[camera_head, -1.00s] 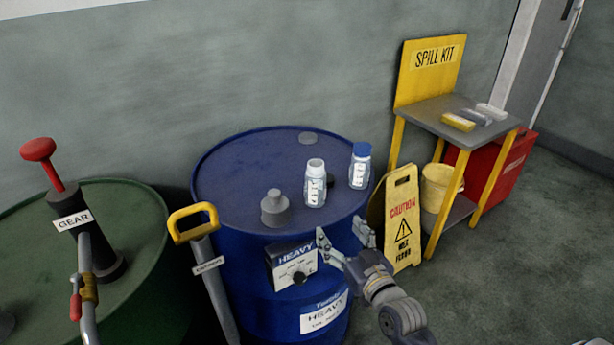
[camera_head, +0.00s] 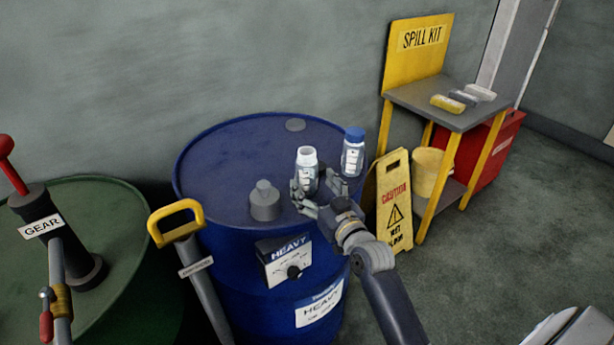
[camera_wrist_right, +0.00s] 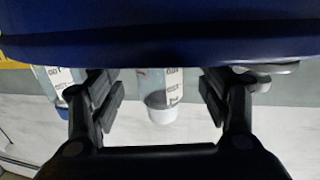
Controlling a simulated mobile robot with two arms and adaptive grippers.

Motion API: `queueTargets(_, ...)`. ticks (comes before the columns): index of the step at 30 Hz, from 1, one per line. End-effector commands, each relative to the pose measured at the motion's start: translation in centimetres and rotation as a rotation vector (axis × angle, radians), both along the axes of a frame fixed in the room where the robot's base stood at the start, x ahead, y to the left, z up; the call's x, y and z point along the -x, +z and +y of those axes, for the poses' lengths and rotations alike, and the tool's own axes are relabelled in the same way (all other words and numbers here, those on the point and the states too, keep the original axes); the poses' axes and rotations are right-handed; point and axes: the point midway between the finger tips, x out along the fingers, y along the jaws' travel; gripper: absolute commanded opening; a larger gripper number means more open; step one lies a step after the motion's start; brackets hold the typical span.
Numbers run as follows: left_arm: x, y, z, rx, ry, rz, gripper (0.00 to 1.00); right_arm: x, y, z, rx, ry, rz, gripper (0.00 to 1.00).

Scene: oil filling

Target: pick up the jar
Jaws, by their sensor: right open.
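In the right wrist view, which is upside down, the open jar (camera_wrist_right: 156,92) appears between the spread fingers (camera_wrist_right: 162,98), with no visible contact. The blue-capped jar (camera_wrist_right: 60,85) is partly behind the left finger there. My left gripper is not in view.
A grey fitting (camera_head: 264,203) stands left of the open jar on the drum. A yellow-handled pump (camera_head: 178,220) leans at the drum's left. A yellow caution sign (camera_head: 394,205) and the spill kit stand (camera_head: 440,108) are to the right. A green drum (camera_head: 120,225) is at left.

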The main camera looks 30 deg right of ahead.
Motion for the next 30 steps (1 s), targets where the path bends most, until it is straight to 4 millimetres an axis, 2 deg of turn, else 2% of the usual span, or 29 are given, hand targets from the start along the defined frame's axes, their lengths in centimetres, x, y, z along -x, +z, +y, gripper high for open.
queueTargets(3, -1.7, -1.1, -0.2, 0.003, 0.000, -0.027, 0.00, -1.7, -0.3, -0.1, -0.004, 0.000, -0.004, 0.70)
queueTargets(6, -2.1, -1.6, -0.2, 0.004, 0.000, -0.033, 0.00, -2.9, -0.3, -0.2, -0.003, 0.000, -0.002, 0.70)
queueTargets(11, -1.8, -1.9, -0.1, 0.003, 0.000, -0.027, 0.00, -4.0, -0.2, -0.2, -0.002, 0.000, 0.000, 0.70)
queueTargets(18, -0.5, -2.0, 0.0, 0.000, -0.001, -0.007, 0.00, -4.1, -0.1, -0.2, -0.001, 0.001, 0.001, 0.70)
queueTargets(19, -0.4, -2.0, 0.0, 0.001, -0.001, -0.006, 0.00, -4.1, -0.1, -0.2, -0.001, 0.001, 0.001, 0.68)
queueTargets(20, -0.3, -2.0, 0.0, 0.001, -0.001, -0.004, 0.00, -4.1, -0.1, -0.2, -0.001, 0.001, 0.001, 0.61)
queueTargets(24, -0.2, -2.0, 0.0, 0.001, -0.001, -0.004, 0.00, -4.1, -0.1, -0.2, -0.001, 0.001, 0.001, 0.30)
queueTargets(25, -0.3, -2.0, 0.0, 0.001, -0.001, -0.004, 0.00, -4.1, -0.1, -0.2, -0.001, 0.001, 0.001, 0.26)
queueTargets(30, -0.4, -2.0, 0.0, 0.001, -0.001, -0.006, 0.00, -4.1, -0.1, -0.2, -0.001, 0.000, 0.000, 0.26)
